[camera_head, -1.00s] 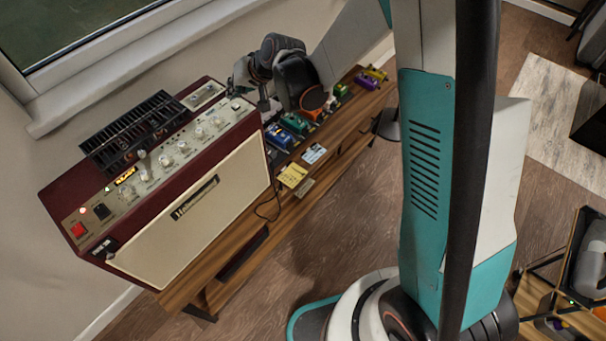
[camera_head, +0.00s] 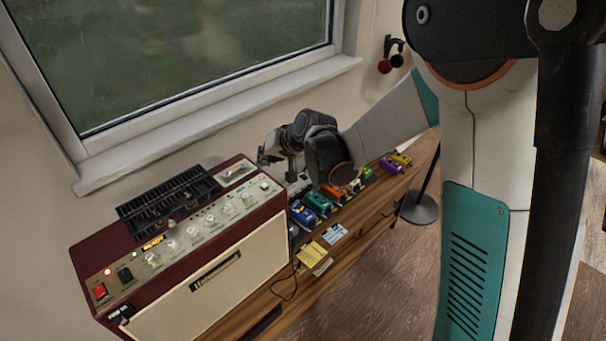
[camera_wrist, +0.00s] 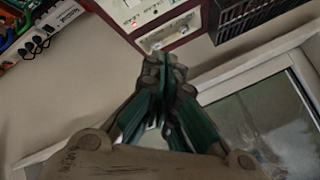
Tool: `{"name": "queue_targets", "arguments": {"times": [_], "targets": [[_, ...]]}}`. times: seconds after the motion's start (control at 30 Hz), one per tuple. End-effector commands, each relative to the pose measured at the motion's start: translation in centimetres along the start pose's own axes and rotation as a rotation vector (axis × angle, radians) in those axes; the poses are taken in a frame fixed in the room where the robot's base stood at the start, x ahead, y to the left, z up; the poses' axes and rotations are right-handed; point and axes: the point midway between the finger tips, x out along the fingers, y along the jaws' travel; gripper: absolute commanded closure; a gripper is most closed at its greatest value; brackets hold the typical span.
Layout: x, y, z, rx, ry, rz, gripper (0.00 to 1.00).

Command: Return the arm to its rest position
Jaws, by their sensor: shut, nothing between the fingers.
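My gripper (camera_wrist: 166,62) shows in the wrist view with its dark and green fingers pressed together, nothing between them. In the head view my gripper (camera_head: 268,153) is at the end of my bent arm, beside the wall and near the back right corner of the amplifier; its fingertips are small there. The arm's dark wrist joints and grey link reach over the pedals from the right. The gripper appears clear of the amplifier, but the exact gap cannot be told.
A dark red amplifier (camera_head: 226,284) with a black slotted unit (camera_head: 168,207) on top stands on a wooden bench (camera_head: 345,232). Several coloured pedals (camera_head: 315,202) lie right of it. The window (camera_head: 190,60) and sill (camera_head: 225,118) are behind. A round-based stand (camera_head: 419,208) is at right.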

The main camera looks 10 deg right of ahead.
Motion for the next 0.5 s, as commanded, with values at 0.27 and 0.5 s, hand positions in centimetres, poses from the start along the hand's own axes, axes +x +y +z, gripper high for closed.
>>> {"name": "queue_targets", "arguments": {"times": [0.27, 0.5], "targets": [[-1.8, 0.2, 0.2, -0.011, 0.003, 0.021, 1.00], [-8.1, 1.4, 1.6, -0.055, 0.011, 0.100, 1.00]]}}
